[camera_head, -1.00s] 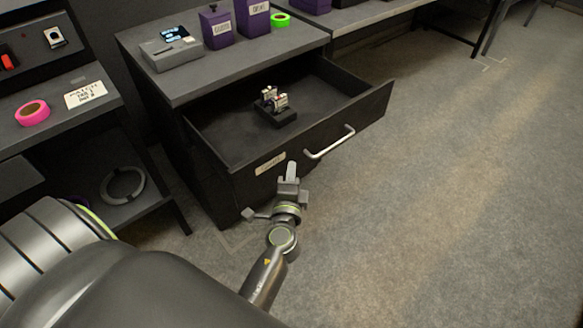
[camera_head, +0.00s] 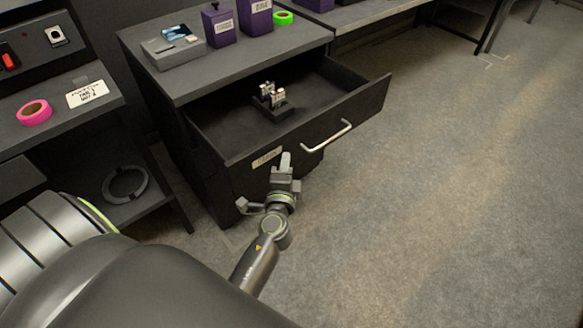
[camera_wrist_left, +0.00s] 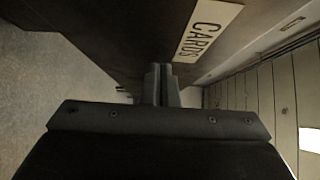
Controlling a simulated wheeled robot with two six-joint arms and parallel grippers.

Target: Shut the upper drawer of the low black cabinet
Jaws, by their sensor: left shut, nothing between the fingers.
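The low black cabinet (camera_head: 200,88) stands left of centre in the head view. Its upper drawer (camera_head: 356,107) is pulled well out, with a silver bar handle (camera_head: 327,137) and a pale label (camera_head: 267,157) on its front. In the left wrist view the label (camera_wrist_left: 208,30) reads "CARDS". My left gripper (camera_head: 286,158) is shut and empty, with its fingertips at the drawer front, just right of the label. In the left wrist view its fingers (camera_wrist_left: 161,84) point at the dark front; I cannot tell if they touch. My right gripper is not in view.
A small block-like item (camera_head: 272,98) sits in the drawer. Purple boxes (camera_head: 219,26), a grey device (camera_head: 172,47) and green tape (camera_head: 283,18) stand on the cabinet. A shelf with pink tape (camera_head: 34,112) is at left. The floor (camera_head: 450,180) at right is open.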

